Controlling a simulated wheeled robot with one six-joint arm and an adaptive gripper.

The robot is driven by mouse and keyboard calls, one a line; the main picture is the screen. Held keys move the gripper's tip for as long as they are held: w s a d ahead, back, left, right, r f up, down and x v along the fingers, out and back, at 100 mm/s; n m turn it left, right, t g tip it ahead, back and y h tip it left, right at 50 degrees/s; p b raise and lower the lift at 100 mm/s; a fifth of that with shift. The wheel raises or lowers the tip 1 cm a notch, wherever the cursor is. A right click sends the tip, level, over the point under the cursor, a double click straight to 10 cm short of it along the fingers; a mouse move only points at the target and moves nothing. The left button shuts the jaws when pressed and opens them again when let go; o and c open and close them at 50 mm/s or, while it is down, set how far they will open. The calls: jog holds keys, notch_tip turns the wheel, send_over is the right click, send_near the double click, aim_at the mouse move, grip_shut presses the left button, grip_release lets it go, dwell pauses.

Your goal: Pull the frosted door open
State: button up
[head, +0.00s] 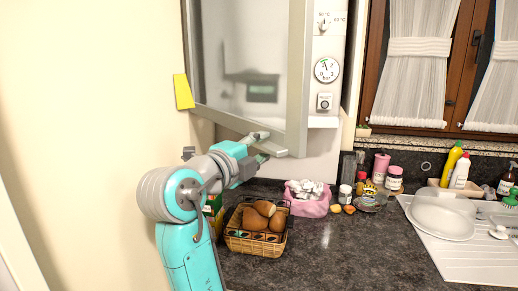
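The frosted door (245,60) is a cloudy pane in a grey frame, at the top middle of the head view. Its lower edge slants down to the right, and its right side stands in front of a white panel with dials, so it looks partly swung out. My gripper (266,146) is at the door's lower edge, near its bottom right corner. Its two fingers are spread with a gap between them and nothing visible held. I cannot tell whether a finger touches the frame.
A yellow piece (183,91) is at the door's left side. Jars and a white drainer (465,262) are to the right.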

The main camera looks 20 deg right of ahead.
jog(key=v, duration=0.7)
jog(key=shift+a, duration=0.15)
